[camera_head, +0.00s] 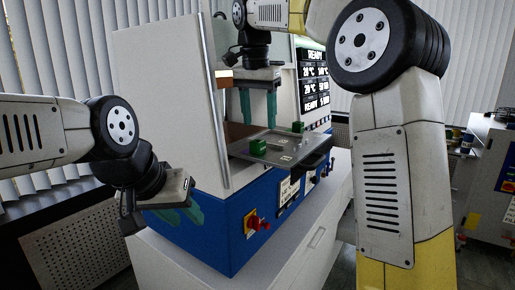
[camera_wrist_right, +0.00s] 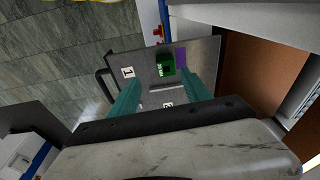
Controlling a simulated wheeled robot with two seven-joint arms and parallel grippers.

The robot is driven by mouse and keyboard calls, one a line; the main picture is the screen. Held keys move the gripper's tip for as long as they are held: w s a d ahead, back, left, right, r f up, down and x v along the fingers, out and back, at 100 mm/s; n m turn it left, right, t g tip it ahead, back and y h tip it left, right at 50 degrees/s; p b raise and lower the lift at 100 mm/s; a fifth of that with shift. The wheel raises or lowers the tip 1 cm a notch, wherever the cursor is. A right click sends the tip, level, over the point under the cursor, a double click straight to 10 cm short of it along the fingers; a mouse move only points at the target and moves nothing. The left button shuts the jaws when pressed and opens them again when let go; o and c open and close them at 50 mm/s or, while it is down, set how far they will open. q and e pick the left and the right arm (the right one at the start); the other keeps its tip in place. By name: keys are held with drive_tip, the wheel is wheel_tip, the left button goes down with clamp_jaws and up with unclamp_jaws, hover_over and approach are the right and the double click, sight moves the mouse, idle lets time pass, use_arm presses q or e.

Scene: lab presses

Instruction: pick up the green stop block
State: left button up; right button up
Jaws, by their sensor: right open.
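Two green blocks sit on a grey metal tray (camera_head: 277,158) that juts out of the press. One green block (camera_head: 258,146) is on the near left part, the other green block (camera_head: 298,127) further back and right. I cannot tell from the head view which is the stop block. My right gripper (camera_head: 258,122) points down above the tray, open and empty, fingers apart. In the right wrist view, a green block with white lettering (camera_wrist_right: 166,65) shows just beyond and between its fingertips (camera_wrist_right: 161,72). My left gripper (camera_head: 182,214) is left of the press, fingers apart, empty.
The tray has a dark handle (camera_head: 319,157) at its front and printed number labels. The white press housing (camera_head: 165,95) and its open door edge stand close left of my right gripper. A red knob (camera_head: 254,222) sits on the blue base below.

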sight(258, 141)
drive_tip(key=shift+w+a+f+m, duration=0.1)
drive_tip(key=shift+w+a+m, duration=0.35)
drive_tip(key=shift+a, duration=0.2)
drive_tip(key=f, duration=0.5)
drive_tip(key=w+d+f, duration=0.1)
drive_tip(key=f, duration=0.1)
drive_tip(key=shift+w+f, duration=0.1)
drive_tip(key=shift+f, duration=0.15)
clamp_jaws()
